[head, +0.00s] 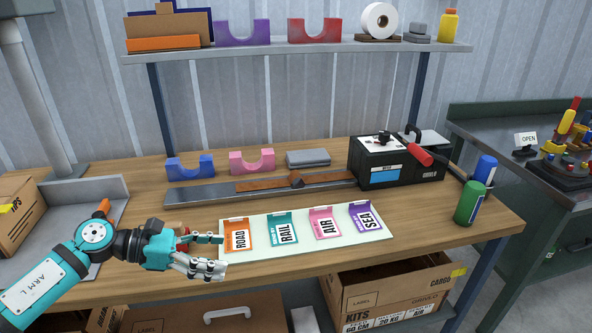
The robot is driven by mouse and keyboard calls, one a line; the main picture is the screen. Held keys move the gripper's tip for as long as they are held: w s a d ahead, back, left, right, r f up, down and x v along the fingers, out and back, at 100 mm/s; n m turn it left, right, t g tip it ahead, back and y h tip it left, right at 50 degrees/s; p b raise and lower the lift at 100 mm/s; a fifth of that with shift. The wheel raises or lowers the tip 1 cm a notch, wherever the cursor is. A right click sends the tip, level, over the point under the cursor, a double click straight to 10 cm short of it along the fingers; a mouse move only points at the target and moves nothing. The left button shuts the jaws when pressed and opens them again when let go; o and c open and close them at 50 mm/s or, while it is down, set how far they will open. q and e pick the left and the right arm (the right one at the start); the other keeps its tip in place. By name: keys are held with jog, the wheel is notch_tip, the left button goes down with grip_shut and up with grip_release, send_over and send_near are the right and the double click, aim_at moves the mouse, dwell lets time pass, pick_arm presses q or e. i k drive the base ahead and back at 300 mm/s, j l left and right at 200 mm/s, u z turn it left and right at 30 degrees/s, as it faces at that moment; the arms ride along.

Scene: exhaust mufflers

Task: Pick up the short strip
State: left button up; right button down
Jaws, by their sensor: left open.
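My left gripper (221,256) is open and empty, with its fingers pointing right at the left edge of the pale mat (290,260). The mat carries four printed labels: orange ROAD (238,235), teal RAIL (283,229), pink AIR (324,223) and purple SEA (367,217). Which thing is the short strip I cannot tell for sure. A brown strip (265,184) with a small brown block lies along a grey metal bar (205,193) behind the mat, apart from my gripper. A small red thing (182,232) is partly hidden behind my gripper. My right gripper is not in view.
A blue cradle (190,169), a pink cradle (252,163) and grey pads (308,158) stand behind the bar. A black machine with a red-handled lever (388,174) is at back right. Green (469,203) and blue (484,170) cans stand near the right edge.

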aim_at(268, 184)
jog(key=i, duration=1.25)
